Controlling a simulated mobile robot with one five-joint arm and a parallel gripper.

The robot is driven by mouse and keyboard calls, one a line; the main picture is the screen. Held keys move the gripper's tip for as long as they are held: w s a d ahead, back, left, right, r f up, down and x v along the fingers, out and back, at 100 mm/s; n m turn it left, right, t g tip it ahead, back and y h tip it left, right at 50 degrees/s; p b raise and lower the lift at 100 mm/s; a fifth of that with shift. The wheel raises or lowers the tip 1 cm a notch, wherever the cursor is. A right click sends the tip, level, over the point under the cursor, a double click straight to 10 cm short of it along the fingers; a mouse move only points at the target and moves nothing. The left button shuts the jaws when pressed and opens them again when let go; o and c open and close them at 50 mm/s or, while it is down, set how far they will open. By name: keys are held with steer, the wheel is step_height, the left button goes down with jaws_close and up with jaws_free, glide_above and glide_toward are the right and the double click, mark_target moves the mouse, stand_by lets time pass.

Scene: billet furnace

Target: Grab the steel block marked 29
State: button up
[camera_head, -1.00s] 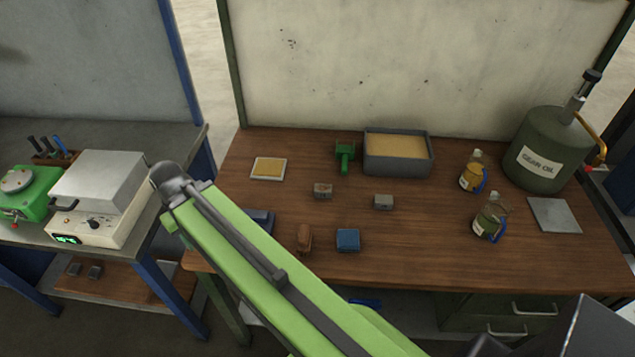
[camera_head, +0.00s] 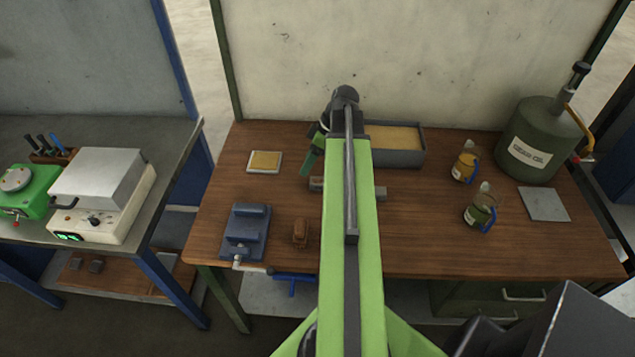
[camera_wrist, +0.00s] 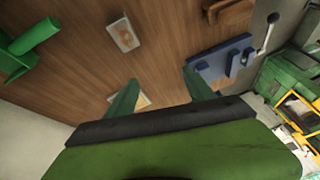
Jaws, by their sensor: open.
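Two small grey steel blocks lie on the wooden bench in the head view. The left block (camera_head: 316,184) and the right block (camera_head: 380,193) are both partly hidden by my arm. One grey block (camera_wrist: 123,35) shows in the wrist view, beyond my fingertips and apart from them. I cannot read a number on any block. My gripper (camera_wrist: 160,88) is open and empty, its two green fingers spread over the bench. In the head view my gripper (camera_head: 309,163) points down above the bench, close to the left block; the arm hides part of it.
A blue vise (camera_head: 246,228) and a brown brush-like item (camera_head: 300,232) are nearer the front. A yellow pad on a tray (camera_head: 264,161) lies left. A sand-filled box (camera_head: 398,150) stands behind. Oil jugs (camera_head: 480,212) and a gear oil can (camera_head: 530,140) stand right. A green tool (camera_wrist: 32,42) is nearby.

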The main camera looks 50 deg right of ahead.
steer(key=n+t, duration=0.2)
glide_toward(319, 181)
steer(key=b+x, duration=0.4)
steer(key=b, duration=0.5)
steer(key=shift+w+f+b, duration=0.2)
steer(key=shift+f+b, duration=0.1)
steer(key=shift+b, duration=0.05)
steer(key=shift+w+a+f, duration=0.1)
steer(key=shift+w+a, duration=0.1)
steer(key=b+x, duration=0.4)
steer(key=x, duration=0.1)
steer(key=shift+s+d+f+b, duration=0.1)
steer(key=shift+s+d+b, duration=0.1)
steer(key=shift+s+b, duration=0.1)
steer(key=shift+w+a+f, duration=0.15)
steer(key=shift+w, duration=0.05)
jaws_close()
